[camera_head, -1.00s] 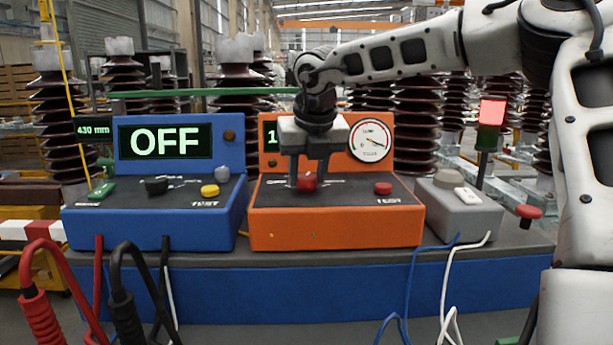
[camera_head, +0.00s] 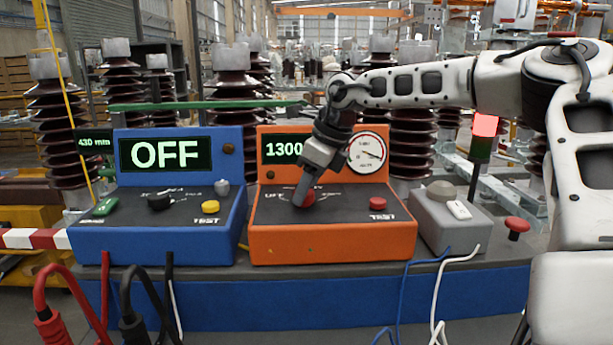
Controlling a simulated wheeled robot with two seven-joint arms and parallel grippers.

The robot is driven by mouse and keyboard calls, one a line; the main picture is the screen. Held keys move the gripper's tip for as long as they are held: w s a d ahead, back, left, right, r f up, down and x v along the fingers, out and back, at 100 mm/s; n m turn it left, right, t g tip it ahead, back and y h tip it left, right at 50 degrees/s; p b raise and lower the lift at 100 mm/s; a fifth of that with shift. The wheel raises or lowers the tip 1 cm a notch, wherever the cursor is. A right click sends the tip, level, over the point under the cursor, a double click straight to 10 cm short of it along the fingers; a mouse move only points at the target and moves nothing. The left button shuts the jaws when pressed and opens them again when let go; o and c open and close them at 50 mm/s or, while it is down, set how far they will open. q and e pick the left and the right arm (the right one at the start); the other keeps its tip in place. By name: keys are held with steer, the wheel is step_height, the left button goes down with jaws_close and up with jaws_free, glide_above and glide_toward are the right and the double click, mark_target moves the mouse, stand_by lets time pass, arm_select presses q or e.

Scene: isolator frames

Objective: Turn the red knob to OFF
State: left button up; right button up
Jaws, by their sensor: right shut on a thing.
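The red knob (camera_head: 305,200) sits on the sloped dark panel of the orange instrument (camera_head: 332,243). The panel carries printed labels, with a partly covered one at the knob's left that seems to read OFF. The orange instrument's screen (camera_head: 282,149) shows 1300, its right end hidden by my gripper. My right gripper (camera_head: 303,194) comes down from above, tilted and rotated, with its fingers shut on the red knob. The knob's pointer direction cannot be told. My left gripper is not in view.
A blue instrument (camera_head: 150,243) with a screen reading OFF (camera_head: 166,153) stands at the left. A red button (camera_head: 377,203) and a dial gauge (camera_head: 368,153) are on the orange unit. A grey box (camera_head: 447,222) and a lit red lamp (camera_head: 485,126) stand right. Cables hang in front.

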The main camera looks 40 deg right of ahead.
steer(key=shift+w+d+r+n+g+y+p, duration=0.1)
steer(key=shift+n+g+y+p, duration=0.2)
steer(key=shift+n, duration=0.85)
steer(key=shift+w+n+g+y+p, duration=0.15)
steer(key=shift+n+y+p, duration=0.25)
steer(key=shift+n, duration=0.75)
steer(key=shift+s, duration=0.1)
steer(key=o, duration=1)
steer(key=v, duration=1.6)
steer(key=shift+p, duration=0.3)
